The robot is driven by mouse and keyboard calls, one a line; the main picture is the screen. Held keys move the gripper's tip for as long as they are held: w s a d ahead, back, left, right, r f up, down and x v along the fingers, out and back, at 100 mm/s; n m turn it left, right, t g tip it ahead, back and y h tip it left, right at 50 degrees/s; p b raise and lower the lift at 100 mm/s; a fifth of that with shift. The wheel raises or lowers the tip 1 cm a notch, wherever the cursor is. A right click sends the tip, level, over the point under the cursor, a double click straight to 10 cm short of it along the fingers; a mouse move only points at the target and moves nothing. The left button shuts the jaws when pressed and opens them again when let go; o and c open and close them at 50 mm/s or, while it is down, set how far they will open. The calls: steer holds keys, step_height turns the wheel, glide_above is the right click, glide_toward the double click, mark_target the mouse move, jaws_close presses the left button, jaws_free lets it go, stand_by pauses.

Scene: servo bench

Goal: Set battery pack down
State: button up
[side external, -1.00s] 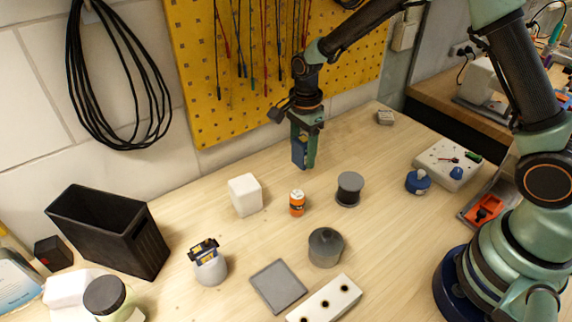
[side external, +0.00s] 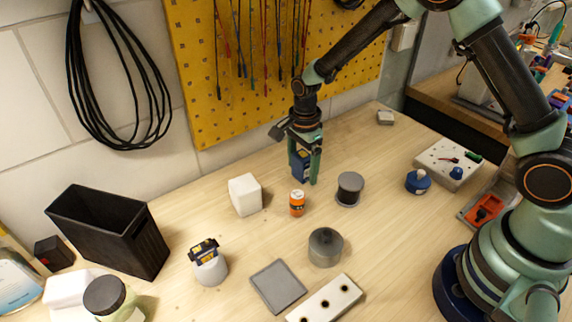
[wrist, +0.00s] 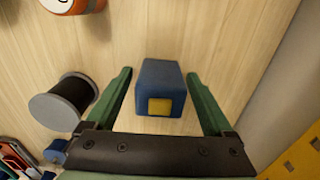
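The battery pack (side external: 299,166) is a blue block that stands on the wooden bench near the back wall. In the wrist view the battery pack (wrist: 160,84) shows a yellow patch on the side toward me. My gripper (side external: 305,178) is around it, pointing down. In the wrist view my gripper (wrist: 160,74) is open, with one green finger on each side of the pack and a clear gap at both. In the side view the fingers partly hide the pack.
A white block (side external: 245,194), an orange can (side external: 297,203) and a dark spool (side external: 349,188) stand in front of the pack. A grey cylinder (side external: 325,247) and a grey square plate (side external: 277,286) are nearer. The yellow pegboard (side external: 240,100) rises behind.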

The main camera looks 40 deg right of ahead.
mark_target(303, 153)
step_height(303, 153, up, 12)
steer(key=shift+r, duration=0.15)
steer(key=s+d+r+n+t, duration=0.2)
steer(key=s+d+r+n, duration=0.1)
steer(key=s+r+n, duration=0.3)
steer(key=s+d+r+n+t, duration=0.3)
steer(key=s+r+n, duration=0.3)
steer(key=s+n, duration=0.4)
steer(key=shift+n+t, duration=0.3)
steer(key=shift+n, duration=0.7)
